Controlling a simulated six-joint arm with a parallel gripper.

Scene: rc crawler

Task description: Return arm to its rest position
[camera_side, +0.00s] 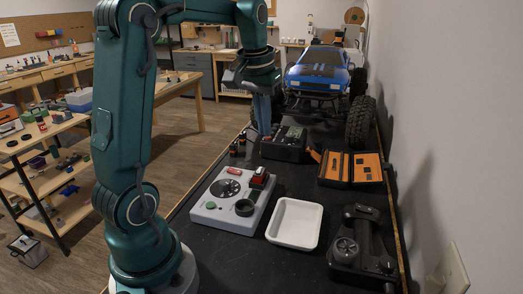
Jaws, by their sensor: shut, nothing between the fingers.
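My teal arm rises at the left and reaches across the top of the picture. Its end bends down over the black workbench (183,228). My gripper (264,130) points downward, with slim fingers close together and nothing seen between them. It hangs beside a dark box-like device (285,143), in front of the blue RC crawler (318,72). Whether the fingertips touch anything is too small to tell.
A white control box (209,217), an empty white tray (296,224), an orange-and-black open case (352,168) and a black transmitter-like device (361,246) stand on the bench. A wall borders the right. A shelf (45,185) with small parts stands left.

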